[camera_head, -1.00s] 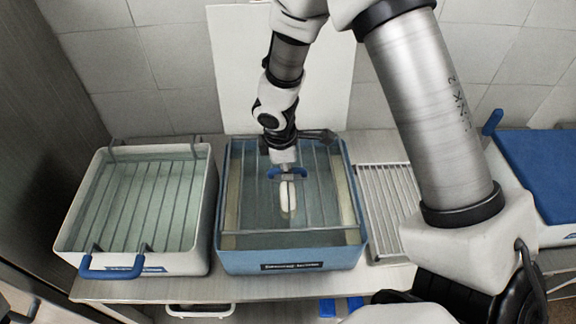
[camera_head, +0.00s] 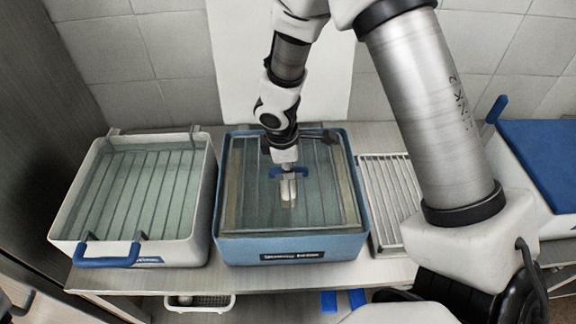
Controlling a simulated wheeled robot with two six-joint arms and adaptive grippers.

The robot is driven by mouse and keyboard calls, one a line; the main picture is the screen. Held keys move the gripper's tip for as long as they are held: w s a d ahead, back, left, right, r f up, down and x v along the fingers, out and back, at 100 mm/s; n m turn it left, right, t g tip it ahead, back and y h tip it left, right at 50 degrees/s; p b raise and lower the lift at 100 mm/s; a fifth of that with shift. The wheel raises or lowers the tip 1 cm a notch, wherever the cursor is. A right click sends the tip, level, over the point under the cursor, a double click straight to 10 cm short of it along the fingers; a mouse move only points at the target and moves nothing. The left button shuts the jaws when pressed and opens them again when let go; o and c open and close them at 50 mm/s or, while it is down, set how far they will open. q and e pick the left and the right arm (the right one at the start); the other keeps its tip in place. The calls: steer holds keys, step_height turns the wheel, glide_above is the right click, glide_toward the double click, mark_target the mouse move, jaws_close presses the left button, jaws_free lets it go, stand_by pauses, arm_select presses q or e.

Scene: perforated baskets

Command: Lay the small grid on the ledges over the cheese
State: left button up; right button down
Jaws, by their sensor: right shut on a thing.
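My left gripper is not in view.
A white basin (camera_head: 62,238) with a barred grid and blue handle (camera_head: 105,261) stands at the left. A grey rack (camera_head: 393,190) lies on the counter right of the blue basin. A blue lid (camera_head: 545,165) is at the far right. My right arm crosses the upper right.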

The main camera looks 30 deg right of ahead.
steer(key=shift+w+f, duration=0.1)
steer(key=shift+f+b, duration=0.15)
steer(key=shift+b, duration=0.15)
steer(key=shift+f, duration=0.35)
steer(key=c, duration=0.6)
jaws_free()
steer(key=shift+r, duration=0.15)
stand_by(0.7)
step_height(320, 180, up, 10)
steer(key=p, duration=0.9)
